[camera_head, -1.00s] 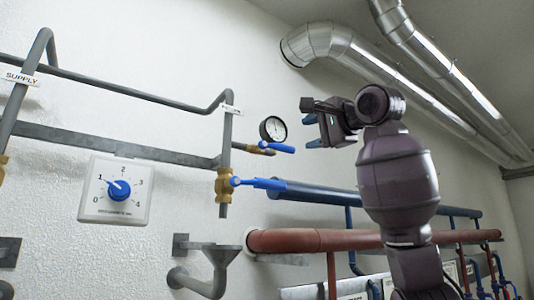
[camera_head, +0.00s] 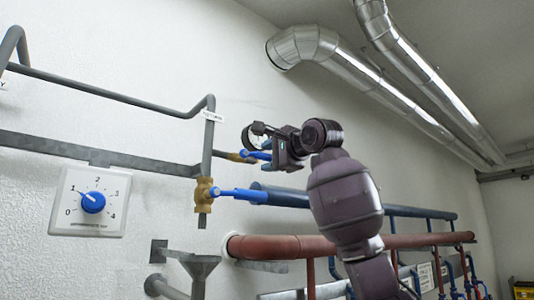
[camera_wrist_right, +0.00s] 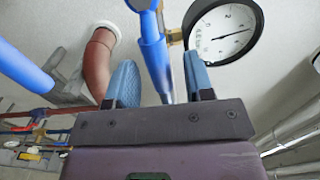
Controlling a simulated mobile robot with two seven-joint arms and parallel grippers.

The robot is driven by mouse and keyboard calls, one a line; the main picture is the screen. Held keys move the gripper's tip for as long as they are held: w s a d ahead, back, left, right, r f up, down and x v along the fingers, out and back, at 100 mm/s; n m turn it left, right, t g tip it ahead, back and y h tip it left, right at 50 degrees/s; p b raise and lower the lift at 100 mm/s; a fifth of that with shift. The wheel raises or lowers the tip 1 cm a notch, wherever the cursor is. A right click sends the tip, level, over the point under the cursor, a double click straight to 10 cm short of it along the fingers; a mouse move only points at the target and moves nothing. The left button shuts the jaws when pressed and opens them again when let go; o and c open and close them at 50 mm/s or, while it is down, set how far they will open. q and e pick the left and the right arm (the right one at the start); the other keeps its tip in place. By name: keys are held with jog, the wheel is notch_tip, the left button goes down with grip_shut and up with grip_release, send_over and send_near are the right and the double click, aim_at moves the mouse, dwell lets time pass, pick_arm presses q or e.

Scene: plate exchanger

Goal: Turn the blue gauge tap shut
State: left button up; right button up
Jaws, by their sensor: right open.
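The blue gauge tap is a blue lever (camera_head: 258,155) on a small brass body (camera_head: 236,157), just below the round pressure gauge (camera_head: 252,136). My right gripper (camera_head: 272,153) is at the lever's free end and partly hides it and the gauge. In the right wrist view the blue lever (camera_wrist_right: 152,45) runs between the two blue fingers of my open right gripper (camera_wrist_right: 160,82). The lever's end lies low between the fingers; I cannot tell whether either finger touches it. The white gauge dial (camera_wrist_right: 224,34) is close to the right finger. My left gripper is out of view.
A larger brass valve (camera_head: 203,196) with a blue lever (camera_head: 240,194) sits below the gauge tap. A dial box (camera_head: 91,202) is on the wall at left. Red pipe (camera_head: 290,246) and blue pipe (camera_head: 285,197) run right. Silver ducts (camera_head: 345,62) pass above.

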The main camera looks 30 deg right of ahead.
jog(key=shift+w, duration=0.6)
grip_shut()
